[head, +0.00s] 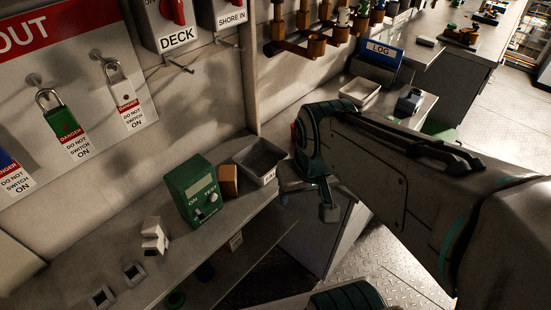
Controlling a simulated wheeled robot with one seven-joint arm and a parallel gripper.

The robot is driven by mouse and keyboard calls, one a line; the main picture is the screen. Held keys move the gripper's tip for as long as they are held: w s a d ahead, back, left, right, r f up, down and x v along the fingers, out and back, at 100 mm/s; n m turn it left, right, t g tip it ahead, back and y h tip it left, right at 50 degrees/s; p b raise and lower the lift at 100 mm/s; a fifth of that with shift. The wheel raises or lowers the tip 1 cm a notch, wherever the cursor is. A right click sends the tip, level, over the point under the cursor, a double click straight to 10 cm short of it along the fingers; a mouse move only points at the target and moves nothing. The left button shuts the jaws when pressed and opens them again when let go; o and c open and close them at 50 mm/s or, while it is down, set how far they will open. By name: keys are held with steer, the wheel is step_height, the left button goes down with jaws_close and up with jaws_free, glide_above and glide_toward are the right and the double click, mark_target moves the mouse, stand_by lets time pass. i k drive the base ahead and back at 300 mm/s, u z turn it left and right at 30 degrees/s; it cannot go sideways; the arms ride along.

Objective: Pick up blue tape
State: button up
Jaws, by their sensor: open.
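I cannot make out a blue tape for certain in the head view. My gripper (307,202) is near the middle, at the end of my arm, pointing down by the front edge of the shelf. Its fingers are apart, and I see nothing held between them. It is just right of the grey bin (260,151). My arm hides part of the counter and floor behind it.
A green tester box (195,190), a brown block (229,180) and white pieces (153,236) stand on the shelf. Dark green round things (205,271) lie lower down. A pale tray (359,92) and blue LOG holder (380,56) stand behind. Padlocks (64,127) hang left.

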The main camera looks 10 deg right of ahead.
mark_target(205, 265)
steer(key=z, duration=0.3)
steer(key=k, duration=1.25)
steer(key=u, duration=0.85)
